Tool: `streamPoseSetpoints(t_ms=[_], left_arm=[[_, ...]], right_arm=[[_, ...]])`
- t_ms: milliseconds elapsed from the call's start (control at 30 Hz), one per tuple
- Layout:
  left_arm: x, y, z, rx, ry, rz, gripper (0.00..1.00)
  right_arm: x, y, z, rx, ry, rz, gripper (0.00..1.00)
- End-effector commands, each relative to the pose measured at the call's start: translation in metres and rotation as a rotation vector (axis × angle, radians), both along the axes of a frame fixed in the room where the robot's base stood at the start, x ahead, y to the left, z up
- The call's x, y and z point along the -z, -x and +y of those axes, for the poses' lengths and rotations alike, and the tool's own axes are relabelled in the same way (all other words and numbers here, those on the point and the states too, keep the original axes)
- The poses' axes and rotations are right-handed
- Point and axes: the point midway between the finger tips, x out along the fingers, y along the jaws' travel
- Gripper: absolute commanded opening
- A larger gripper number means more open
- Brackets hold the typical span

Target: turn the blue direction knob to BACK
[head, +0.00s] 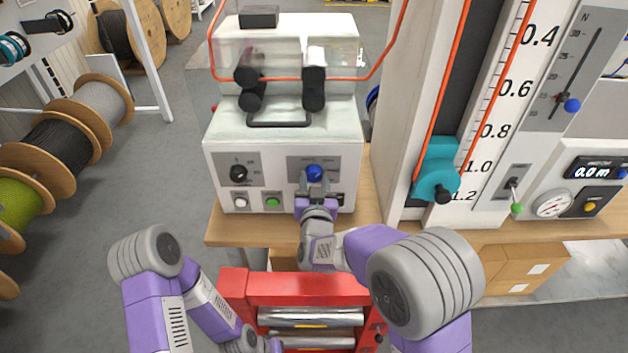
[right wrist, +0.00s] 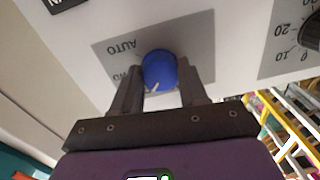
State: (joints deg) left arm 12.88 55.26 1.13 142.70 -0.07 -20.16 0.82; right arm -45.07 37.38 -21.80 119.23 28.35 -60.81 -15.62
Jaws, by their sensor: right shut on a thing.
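The blue direction knob (head: 314,172) is on a grey plate at the right of the white machine's front panel. It also shows in the right wrist view (right wrist: 160,70), between my fingers. There its white mark points down and slightly left. The upside-down labels AUTO and one ending in WD show on the left; the BACK label cannot be seen, and fingers cover part of the plate. My right gripper (head: 315,185) is shut on the knob, one finger on each side. My left arm shows at the lower left, but its gripper is out of view.
A black dial (head: 239,173) is left of the knob, with a white button (head: 241,202) and a green button (head: 272,202) below. The machine stands on a wooden bench (head: 225,231). A tall scale column with a teal slider (head: 436,168) rises to the right.

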Motion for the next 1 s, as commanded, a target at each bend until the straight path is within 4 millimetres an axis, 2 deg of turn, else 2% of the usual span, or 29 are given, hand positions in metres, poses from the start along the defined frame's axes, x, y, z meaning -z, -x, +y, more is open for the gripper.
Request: streamPoseSetpoints(t_ms=[267,700,1000], left_arm=[[-0.012,0.000,0.000,0.000,0.000,0.000,0.00],[-0.035,0.000,0.000,0.000,0.000,0.000,0.00],[-0.045,0.000,0.000,0.000,0.000,0.000,0.00]], right_arm=[[-0.002,0.000,0.000,-0.001,0.166,0.001,0.12],[-0.002,0.000,0.000,-0.002,0.534,0.001,0.12],[-0.001,0.000,0.000,-0.001,0.702,0.002,0.12]])
